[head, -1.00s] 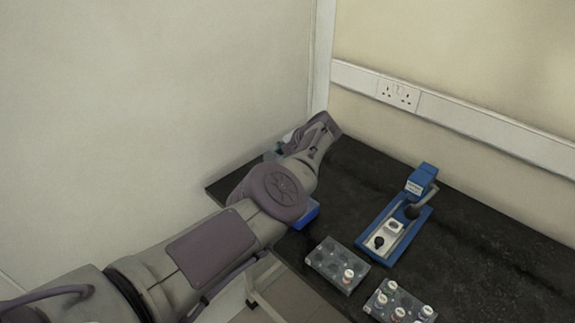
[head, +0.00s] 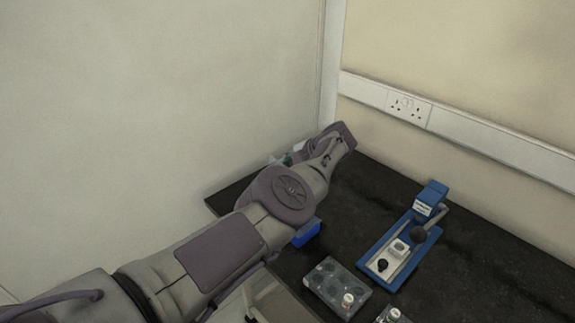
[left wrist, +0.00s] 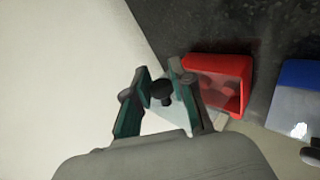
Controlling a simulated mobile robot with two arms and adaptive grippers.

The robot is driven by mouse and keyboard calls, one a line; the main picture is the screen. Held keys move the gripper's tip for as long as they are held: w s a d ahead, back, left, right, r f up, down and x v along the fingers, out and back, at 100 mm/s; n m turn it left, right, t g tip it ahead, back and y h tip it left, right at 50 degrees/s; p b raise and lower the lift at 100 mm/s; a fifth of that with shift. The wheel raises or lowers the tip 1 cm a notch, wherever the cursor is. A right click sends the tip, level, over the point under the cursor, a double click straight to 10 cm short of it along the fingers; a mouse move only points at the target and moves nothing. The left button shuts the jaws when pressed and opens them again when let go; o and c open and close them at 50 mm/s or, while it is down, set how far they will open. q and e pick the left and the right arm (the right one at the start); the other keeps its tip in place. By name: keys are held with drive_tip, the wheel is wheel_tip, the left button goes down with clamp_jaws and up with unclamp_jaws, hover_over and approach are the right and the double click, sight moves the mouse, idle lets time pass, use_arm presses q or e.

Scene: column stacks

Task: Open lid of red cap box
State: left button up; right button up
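The red box (left wrist: 232,85) stands on the dark table at the right of the left wrist view, with its top side open. My left gripper (left wrist: 160,88) is just left of it, its two teal-and-dark fingers on either side of a dark round knob (left wrist: 161,93). The knob appears to belong to a pale, see-through lid (left wrist: 172,114), held beside the box and apart from its opening. The lid is partly hidden by the fingers. In the head view my left arm hides the red box. My right gripper is in neither view.
A blue box (left wrist: 298,90) stands right of the red one, and it shows under my arm in the head view (head: 306,233). A blue press-like device (head: 400,252) and clear racks with vials (head: 338,284) stand on the black table (head: 480,265). A wall is close at left.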

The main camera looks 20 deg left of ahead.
use_arm(q)
drive_tip(key=o, duration=0.4)
drive_tip(key=shift+f, duration=0.1)
drive_tip(key=shift+c, duration=0.2)
drive_tip(key=v, duration=0.7)
drive_tip(key=shift+d, duration=0.2)
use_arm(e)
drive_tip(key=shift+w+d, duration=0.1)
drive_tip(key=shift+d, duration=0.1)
